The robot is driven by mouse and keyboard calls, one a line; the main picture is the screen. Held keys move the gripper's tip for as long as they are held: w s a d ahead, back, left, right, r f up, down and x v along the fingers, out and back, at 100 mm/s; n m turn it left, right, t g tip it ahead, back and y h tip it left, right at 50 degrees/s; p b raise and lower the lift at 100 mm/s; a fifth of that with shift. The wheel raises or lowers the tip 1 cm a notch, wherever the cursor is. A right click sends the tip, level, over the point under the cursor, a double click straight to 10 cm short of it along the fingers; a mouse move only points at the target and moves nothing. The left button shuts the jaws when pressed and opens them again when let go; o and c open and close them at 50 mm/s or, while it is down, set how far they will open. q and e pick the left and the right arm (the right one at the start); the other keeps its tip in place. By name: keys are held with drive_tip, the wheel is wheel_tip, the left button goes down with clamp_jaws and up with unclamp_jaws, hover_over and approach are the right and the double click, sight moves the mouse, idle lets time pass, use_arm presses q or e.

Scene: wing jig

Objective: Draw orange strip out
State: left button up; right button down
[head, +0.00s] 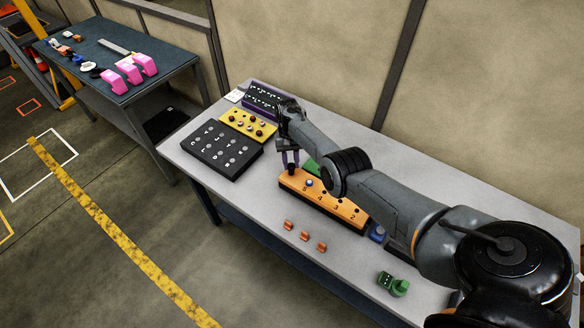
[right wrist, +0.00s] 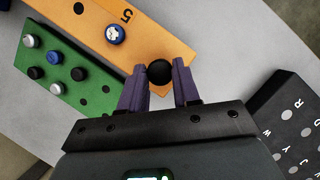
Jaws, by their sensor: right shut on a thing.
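The orange strip (head: 322,202) lies on the grey table, with numbers and holes along its top and a blue peg (head: 309,182) near its far-left end. It also shows in the right wrist view (right wrist: 100,22), where the blue peg (right wrist: 115,34) sits beside the number 5. My right gripper (head: 290,170) is at the strip's far-left end. In the right wrist view its purple fingers (right wrist: 159,84) are shut on a round black knob (right wrist: 160,71) at the strip's end. My left gripper is not in view.
A green strip (right wrist: 50,62) with several pegs lies beside the orange one, partly hidden by my arm in the head view. A black lettered board (head: 221,149) and a yellow board (head: 247,124) stand to the left. Small orange pieces (head: 304,236) and a green object (head: 393,284) lie in front.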

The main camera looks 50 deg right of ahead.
drive_tip(key=shift+w+f, duration=0.1)
drive_tip(key=c, duration=1.1)
unclamp_jaws()
drive_tip(key=shift+o, duration=1.4)
drive_tip(key=shift+w, duration=0.2)
drive_tip(key=shift+s, duration=0.1)
